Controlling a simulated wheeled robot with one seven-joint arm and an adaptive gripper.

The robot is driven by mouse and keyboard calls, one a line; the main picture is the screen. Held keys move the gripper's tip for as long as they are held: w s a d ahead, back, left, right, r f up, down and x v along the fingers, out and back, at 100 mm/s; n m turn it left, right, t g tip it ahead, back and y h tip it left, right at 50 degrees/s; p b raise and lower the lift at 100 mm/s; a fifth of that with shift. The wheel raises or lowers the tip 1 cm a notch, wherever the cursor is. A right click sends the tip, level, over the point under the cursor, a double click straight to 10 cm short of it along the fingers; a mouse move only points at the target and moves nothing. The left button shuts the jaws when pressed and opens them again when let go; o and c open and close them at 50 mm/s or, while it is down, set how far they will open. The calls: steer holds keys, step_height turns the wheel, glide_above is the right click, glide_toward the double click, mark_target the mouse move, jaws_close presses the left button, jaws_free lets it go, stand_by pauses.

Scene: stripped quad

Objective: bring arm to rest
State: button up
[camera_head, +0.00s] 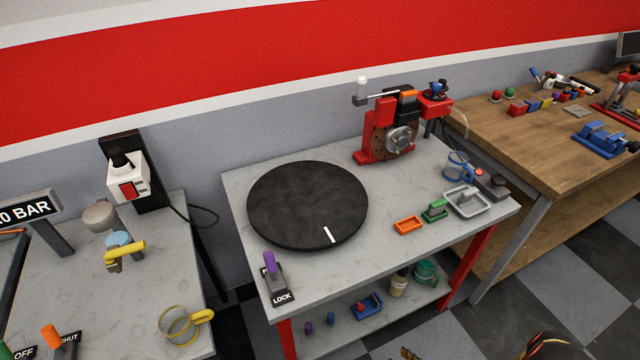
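The task names only my arm, and I cannot clearly make out my arm or my gripper in the head view. A dark rounded piece with red and yellow edges (550,346) is cut off at the bottom edge, right of the middle. A small gold-brown piece (408,353) shows at the same edge to its left. I cannot tell whether either is part of my arm. No gripper fingers show, and nothing is seen held.
A grey-topped table (375,250) carries a black turntable disc (305,205), a red machine (390,135), a purple-handled LOCK lever (275,280) and small trays. A left bench (140,310) holds a yellow-handled cup (182,325). A wooden workbench (540,150) stands right. Checkered floor (540,300) shows bottom right.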

steer(key=s+a+r+n+g+h, duration=0.15)
steer(key=r+n+g, duration=0.4)
steer(key=r, duration=0.95)
steer(key=s+d+r+n+g+p, duration=0.1)
steer(key=s+r+n+g, duration=0.15)
steer(key=r+n, duration=0.95)
steer(key=s+a+r+n+g+h, duration=0.1)
steer(key=r+n+g, duration=0.35)
steer(key=r, duration=1.35)
steer(key=s+a+r+n+t+h, duration=0.1)
steer(key=a+r+n+t, duration=0.1)
steer(key=r, duration=0.7)
steer(key=a+r+n+t+h+p, duration=0.1)
steer(key=a+r+n, duration=0.3)
steer(key=r, duration=0.5)
steer(key=s+a+r+n+t+h, duration=0.1)
steer(key=a+r+n+t+h, duration=0.1)
steer(key=a+r, duration=0.4)
step_height(320, 180, up, 4)
steer(key=shift+s+a+r+n+t+h+p, duration=0.1)
steer(key=shift+s+a+n+t+h+p, duration=0.1)
steer(key=shift+s+n+t+h+p, duration=0.45)
steer(key=shift+w+y+b, duration=0.3)
steer(key=shift+w, duration=0.05)
